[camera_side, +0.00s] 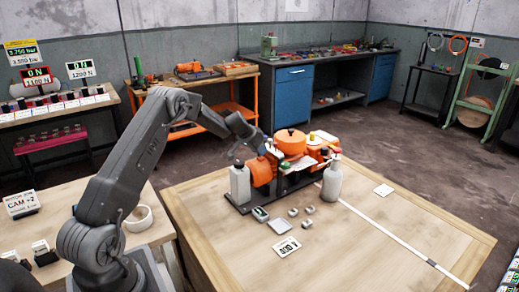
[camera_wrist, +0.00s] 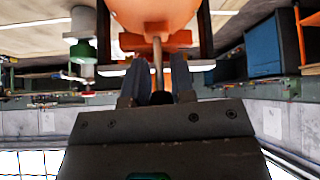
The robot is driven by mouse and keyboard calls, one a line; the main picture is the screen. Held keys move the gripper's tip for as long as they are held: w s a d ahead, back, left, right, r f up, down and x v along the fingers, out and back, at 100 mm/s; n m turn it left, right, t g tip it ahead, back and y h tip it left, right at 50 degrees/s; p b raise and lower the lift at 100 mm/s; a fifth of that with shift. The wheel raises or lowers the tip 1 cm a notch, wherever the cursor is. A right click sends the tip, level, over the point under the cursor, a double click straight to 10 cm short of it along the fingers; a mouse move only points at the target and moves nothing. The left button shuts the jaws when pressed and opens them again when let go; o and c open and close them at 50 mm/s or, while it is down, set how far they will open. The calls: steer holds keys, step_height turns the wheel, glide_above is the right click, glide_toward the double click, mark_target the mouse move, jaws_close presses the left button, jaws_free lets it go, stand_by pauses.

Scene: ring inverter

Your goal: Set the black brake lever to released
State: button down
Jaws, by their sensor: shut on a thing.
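The orange machine (camera_side: 292,143) stands on a dark base on the wooden table in the side view. My gripper (camera_side: 262,146) reaches down to it from the left, above the orange drum (camera_side: 260,173). In the wrist view, which looks upside down, a thin grey rod (camera_wrist: 158,62) runs from an orange body (camera_wrist: 153,14) to between my fingers (camera_wrist: 158,88). The fingers are shut on its dark end (camera_wrist: 160,98), which looks like the black brake lever. In the side view the lever is hidden or too small to make out, so its setting cannot be told.
Two pale bottles (camera_side: 240,186) (camera_side: 331,184) flank the machine. A white strip (camera_side: 390,234) crosses the table, which is mostly clear at the right.

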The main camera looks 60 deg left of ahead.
stand_by(0.3)
steer(key=c, duration=1.1)
jaws_free()
steer(key=shift+s+r, duration=0.1)
steer(key=v, duration=1.3)
steer(key=shift+r, duration=0.3)
steer(key=shift+s+d, duration=0.15)
